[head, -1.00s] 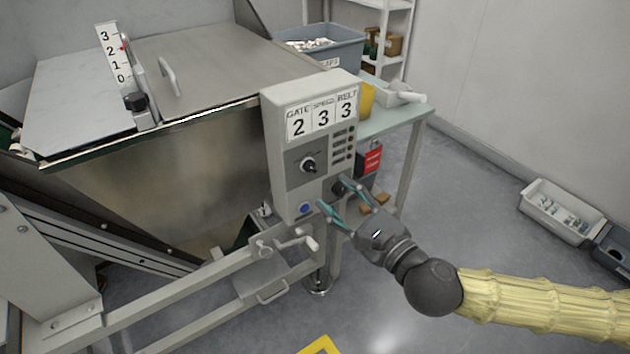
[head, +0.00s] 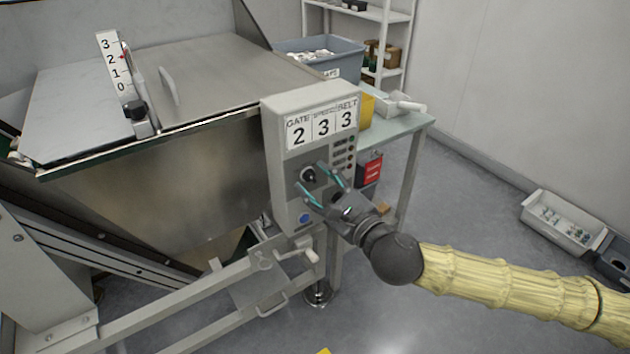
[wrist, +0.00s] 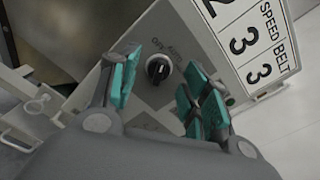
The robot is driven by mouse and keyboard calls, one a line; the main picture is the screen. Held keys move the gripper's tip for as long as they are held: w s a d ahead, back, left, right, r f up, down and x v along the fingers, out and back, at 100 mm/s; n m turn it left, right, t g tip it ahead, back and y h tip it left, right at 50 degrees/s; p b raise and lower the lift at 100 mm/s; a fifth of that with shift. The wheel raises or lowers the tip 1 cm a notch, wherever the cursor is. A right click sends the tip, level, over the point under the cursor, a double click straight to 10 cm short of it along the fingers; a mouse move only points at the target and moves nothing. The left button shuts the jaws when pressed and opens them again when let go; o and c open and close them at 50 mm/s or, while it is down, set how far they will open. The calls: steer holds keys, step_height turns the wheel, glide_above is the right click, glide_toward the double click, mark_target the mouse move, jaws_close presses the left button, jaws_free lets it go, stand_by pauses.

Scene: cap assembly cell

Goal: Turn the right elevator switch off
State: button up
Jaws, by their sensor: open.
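The control box (head: 272,130) carries a black rotary switch (head: 308,175), a blue button (head: 305,218) and a card reading GATE 2, SPEED 3, BELT 3. In the wrist view the black switch (wrist: 158,69) lies between the fingers, with lettering beside it that looks like "Off" and "Auto". My gripper (head: 318,181) is open and empty, its teal-padded fingers on either side of the switch, apart from it. In the wrist view my gripper (wrist: 160,85) also shows open. A second dark knob (head: 337,196) lower right is partly hidden by my gripper.
A hopper (head: 190,160) with a metal lid and a gate scale (head: 115,65) stands left of the box. A crank handle (head: 298,254) juts out below it. A table (head: 400,130) stands behind on the right. The floor at right is mostly clear, with a white bin (head: 560,225).

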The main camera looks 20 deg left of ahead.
steer(key=shift+x, duration=0.85)
steer(key=c, duration=1)
steer(key=shift+n, duration=1.4)
steer(key=o, duration=1)
